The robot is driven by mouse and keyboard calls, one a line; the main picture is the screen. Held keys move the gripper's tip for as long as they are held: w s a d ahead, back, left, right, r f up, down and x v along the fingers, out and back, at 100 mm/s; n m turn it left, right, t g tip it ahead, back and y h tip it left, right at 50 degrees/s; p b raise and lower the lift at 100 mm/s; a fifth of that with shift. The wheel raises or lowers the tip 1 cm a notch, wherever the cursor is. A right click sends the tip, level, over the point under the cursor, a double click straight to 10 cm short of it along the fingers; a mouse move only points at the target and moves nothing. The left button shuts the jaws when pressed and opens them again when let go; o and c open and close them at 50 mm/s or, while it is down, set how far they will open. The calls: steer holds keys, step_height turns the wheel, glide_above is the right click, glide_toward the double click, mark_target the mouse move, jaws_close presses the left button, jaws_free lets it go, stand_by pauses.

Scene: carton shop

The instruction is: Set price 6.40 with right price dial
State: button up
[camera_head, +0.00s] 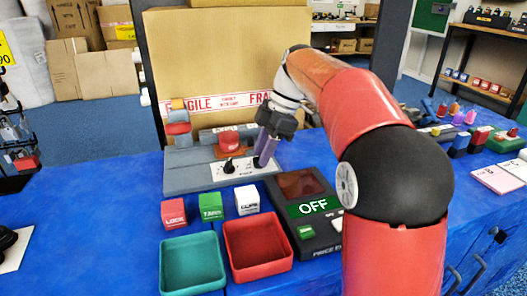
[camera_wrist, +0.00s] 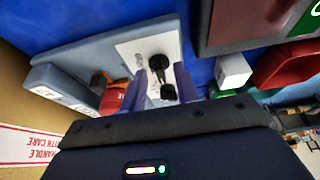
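The dial panel (camera_head: 243,172) has a white face with two black dials, on a grey base. The left dial (camera_head: 228,165) is uncovered in the head view. My gripper (camera_head: 264,163) points down over the right dial, which its purple fingers hide in the head view. In the wrist view the right dial (camera_wrist: 158,62) lies between my open fingertips (camera_wrist: 159,67), with gaps on both sides. The left dial (camera_wrist: 168,92) is nearer my palm there. The black price display unit (camera_head: 308,228) shows a green OFF sign (camera_head: 313,207); its screen (camera_head: 299,185) is dark and shows no figure.
Red (camera_head: 173,213), green (camera_head: 211,206) and white (camera_head: 246,200) labelled blocks stand in front of the panel. A teal tray (camera_head: 192,265) and a red tray (camera_head: 258,249) are nearer me. A large carton (camera_head: 225,50) stands behind. The blue table's left side is mostly clear.

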steer(key=shift+c, duration=0.3)
jaws_close()
steer(key=m, duration=0.2)
steer(key=m+t+b, duration=0.1)
steer(key=m, duration=0.1)
steer(key=m+t, duration=0.1)
steer(key=m, duration=0.1)
steer(key=shift+s+b, duration=0.3)
steer(key=shift+s, duration=0.05)
steer(key=m+t, duration=0.1)
steer(key=m, duration=0.1)
steer(key=m+t+h, duration=0.1)
steer(key=m, duration=0.2)
steer(key=shift+s+a+m, duration=0.2)
steer(key=shift+m, duration=0.1)
stand_by(0.4)
steer(key=shift+o, duration=0.3)
jaws_free()
